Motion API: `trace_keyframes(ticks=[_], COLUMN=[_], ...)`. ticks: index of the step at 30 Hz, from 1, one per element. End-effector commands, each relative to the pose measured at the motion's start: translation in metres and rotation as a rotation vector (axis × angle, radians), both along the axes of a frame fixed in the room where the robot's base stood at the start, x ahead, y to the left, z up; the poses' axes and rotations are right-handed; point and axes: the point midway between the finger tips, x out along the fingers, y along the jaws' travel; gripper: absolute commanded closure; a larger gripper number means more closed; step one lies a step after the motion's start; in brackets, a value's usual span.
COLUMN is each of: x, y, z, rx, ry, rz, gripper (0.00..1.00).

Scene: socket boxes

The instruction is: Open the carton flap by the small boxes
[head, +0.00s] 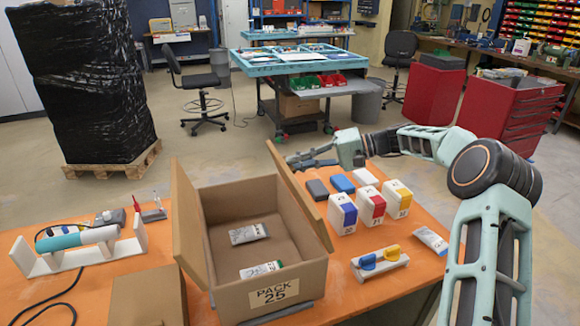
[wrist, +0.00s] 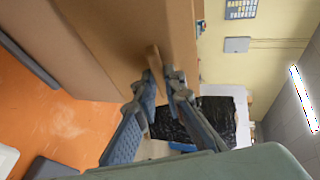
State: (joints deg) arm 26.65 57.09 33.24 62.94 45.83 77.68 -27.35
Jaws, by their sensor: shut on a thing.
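The open carton (head: 275,297), marked "PACK 25", stands on the orange table. Its right flap (head: 297,192), on the side of the small boxes, stands roughly upright along the right wall. My gripper (head: 297,160) is at the far end of this flap. In the wrist view my gripper (wrist: 160,88) is shut on the edge of the flap (wrist: 155,66), with one finger on each side. The small boxes, white with blue (head: 343,214), red (head: 371,207) and yellow (head: 397,199) parts, stand right of the carton. Two packets (head: 248,233) lie inside it.
The carton's left flap (head: 187,222) stands up. Dark (head: 317,189) and blue (head: 342,183) small blocks lie near my gripper. A holder with blue and yellow pieces (head: 380,262) and a packet (head: 431,240) lie at the right. A white stand with a teal cylinder (head: 77,239) is at the left.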

Motion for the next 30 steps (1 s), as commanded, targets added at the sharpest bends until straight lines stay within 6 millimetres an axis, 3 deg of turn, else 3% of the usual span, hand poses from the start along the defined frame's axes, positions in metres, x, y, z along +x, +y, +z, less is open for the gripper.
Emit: trace_keyframes(ticks=[15, 30], x=[0.012, 0.014], y=[-0.028, -0.035], z=[-0.021, -0.024], rx=[0.384, 0.503], ry=[0.159, 0.209], rz=[-0.001, 0.0], gripper=[1.0, 1.0])
